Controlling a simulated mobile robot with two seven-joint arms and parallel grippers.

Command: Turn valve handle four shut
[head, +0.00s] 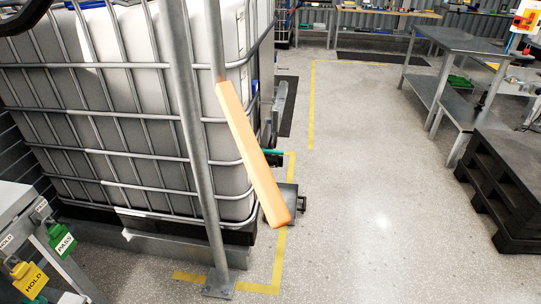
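No handle marked four can be made out. A small green bar (272,152), possibly a valve handle, sticks out from the right side of a caged white tank (190,110). Its lower surroundings are partly hidden by an orange bar (252,155). The orange bar slants down to the right in front of the tank's corner. Neither of my grippers is in view.
A grey post (196,150) stands on a floor plate before the tank. Yellow and green tags (30,279) hang at the lower left. A black pallet stack (510,185) and metal table (455,41) stand right. The middle floor is clear.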

